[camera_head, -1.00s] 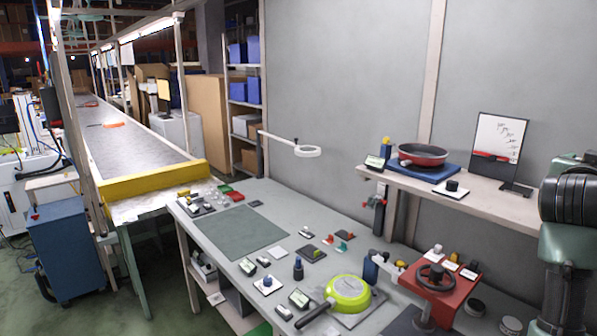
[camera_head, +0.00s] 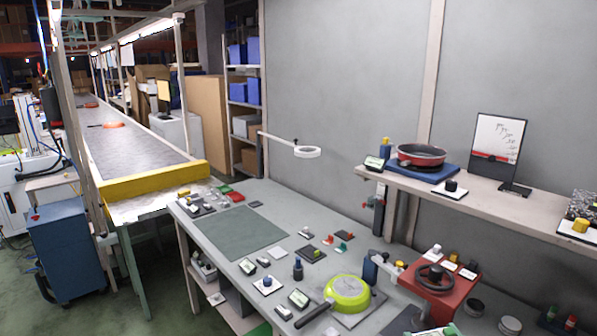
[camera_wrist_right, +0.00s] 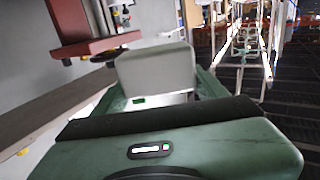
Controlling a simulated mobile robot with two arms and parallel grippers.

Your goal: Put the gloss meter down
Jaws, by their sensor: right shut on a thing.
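In the right wrist view, my right gripper (camera_wrist_right: 155,98) is shut on a grey, rounded box, which I take to be the gloss meter (camera_wrist_right: 155,66). The green fingers stand on both sides of it. Its lower part and its display are hidden or cannot be made out. In the head view the held meter cannot be made out clearly. My left gripper is in neither current view.
The grey workbench (camera_head: 190,222) carries a dark green mat (camera_head: 240,234), a lime pan (camera_head: 347,293), a red fixture with a handwheel (camera_head: 445,290) and several small devices. The shelf (camera_head: 490,203) above holds a red pan (camera_head: 421,154) and a sign (camera_head: 498,138).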

